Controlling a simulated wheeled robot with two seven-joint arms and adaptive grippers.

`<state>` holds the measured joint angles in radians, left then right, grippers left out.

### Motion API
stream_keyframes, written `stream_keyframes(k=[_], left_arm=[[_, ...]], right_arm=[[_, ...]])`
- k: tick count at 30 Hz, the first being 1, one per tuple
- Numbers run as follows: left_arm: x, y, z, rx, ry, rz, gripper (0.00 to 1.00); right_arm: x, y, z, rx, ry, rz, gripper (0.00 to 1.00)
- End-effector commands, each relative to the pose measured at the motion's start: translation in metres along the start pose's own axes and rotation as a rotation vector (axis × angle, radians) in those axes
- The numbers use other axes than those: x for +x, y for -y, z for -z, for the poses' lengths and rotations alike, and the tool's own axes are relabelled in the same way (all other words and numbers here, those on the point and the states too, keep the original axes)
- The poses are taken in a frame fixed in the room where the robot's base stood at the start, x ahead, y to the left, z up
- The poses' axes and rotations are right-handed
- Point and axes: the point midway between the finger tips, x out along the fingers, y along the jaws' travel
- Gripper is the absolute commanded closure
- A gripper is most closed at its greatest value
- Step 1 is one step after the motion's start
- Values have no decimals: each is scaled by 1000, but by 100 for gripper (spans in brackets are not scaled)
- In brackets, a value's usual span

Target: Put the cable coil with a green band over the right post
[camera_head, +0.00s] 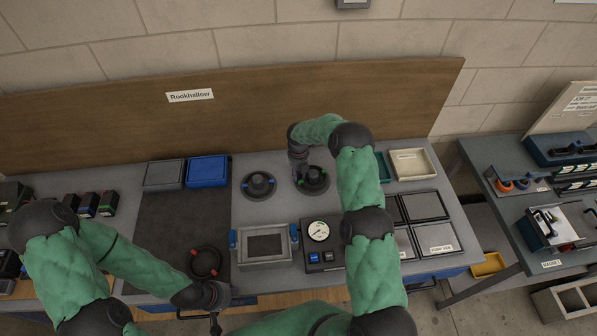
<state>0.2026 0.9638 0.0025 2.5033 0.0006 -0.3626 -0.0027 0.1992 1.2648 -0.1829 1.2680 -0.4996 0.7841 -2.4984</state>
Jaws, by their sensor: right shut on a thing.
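The right post (314,177) stands on a dark round base at the back of the grey bench top. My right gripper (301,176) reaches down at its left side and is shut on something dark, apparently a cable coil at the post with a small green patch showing. The gripper hides part of it, so I cannot tell whether the coil is around the post or only above it. A dark coil with reddish bands (206,262) lies on the dark mat. My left gripper (217,309) is near the bench's front edge; its fingers are too unclear to judge.
The left post (259,181) stands on its own round base. A grey box with blue clips (264,246) and a gauge panel (321,243) are in front. A blue bin (208,169) and a cream tray (412,163) are at the back. The dark mat (165,220) has free room.

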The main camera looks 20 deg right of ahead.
Motion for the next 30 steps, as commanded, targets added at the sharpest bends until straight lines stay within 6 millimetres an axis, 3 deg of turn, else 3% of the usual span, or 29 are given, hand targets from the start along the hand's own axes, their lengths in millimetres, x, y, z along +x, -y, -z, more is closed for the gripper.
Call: stream_keyframes(k=[30], left_arm=[[8,3,0,0,0,0,60]], right_arm=[[2,0,0,1,1,0,100]])
